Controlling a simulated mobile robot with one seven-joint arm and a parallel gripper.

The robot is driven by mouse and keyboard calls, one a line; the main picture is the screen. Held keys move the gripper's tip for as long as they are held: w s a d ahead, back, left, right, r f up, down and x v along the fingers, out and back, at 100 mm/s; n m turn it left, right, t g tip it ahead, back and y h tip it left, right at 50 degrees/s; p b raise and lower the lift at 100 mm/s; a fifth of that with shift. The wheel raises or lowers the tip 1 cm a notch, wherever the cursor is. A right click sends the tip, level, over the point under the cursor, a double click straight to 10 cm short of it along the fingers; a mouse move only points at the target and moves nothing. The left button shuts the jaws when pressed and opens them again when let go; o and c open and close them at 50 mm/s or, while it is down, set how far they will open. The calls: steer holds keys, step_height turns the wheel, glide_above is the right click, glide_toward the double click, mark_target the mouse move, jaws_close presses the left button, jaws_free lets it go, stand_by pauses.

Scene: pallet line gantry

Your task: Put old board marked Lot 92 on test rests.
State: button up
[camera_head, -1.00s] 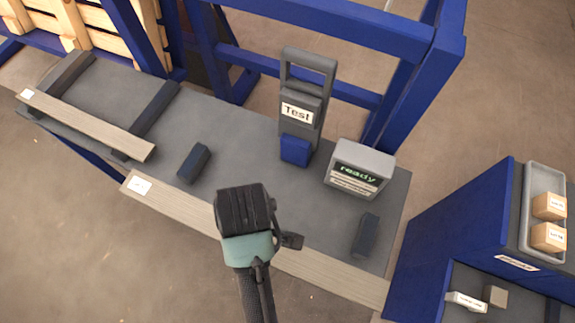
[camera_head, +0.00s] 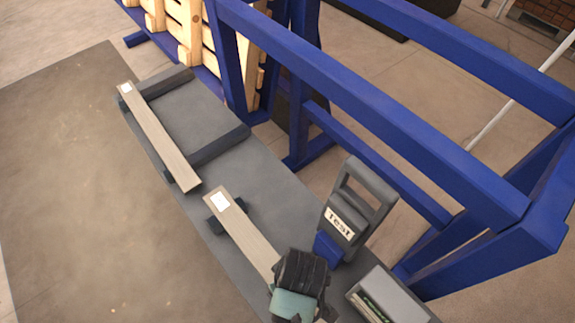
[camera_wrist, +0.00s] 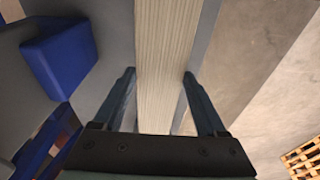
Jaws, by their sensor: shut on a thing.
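A long grey-brown board (camera_head: 245,235) with a white label at its far end is in my gripper (camera_head: 300,285); the label's writing is too small to read. Its labelled end lies over a dark rest block (camera_head: 211,227); I cannot tell whether they touch. In the wrist view the board (camera_wrist: 165,45) runs between the two fingers of my gripper (camera_wrist: 158,75), which are shut on it. The other test rest is not visible now. The grey test press (camera_head: 352,212), marked "Test", stands close to the board's right side.
A second labelled board (camera_head: 160,137) lies across two dark bars (camera_head: 215,148) farther along the grey bench (camera_head: 265,180). A grey display box (camera_head: 390,295) is at the bottom right. Blue gantry beams (camera_head: 400,120) rise behind the bench. Open floor (camera_head: 80,200) lies at left.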

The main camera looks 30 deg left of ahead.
steer(key=shift+f, duration=1.55)
steer(key=shift+f, duration=0.15)
steer(key=o, duration=1.6)
steer(key=r, duration=0.4)
steer(key=d+r, duration=0.1)
steer(key=r, duration=0.7)
steer(key=shift+s+d+r, duration=0.1)
steer(key=shift+s+d, duration=0.15)
steer(key=shift+d, duration=0.1)
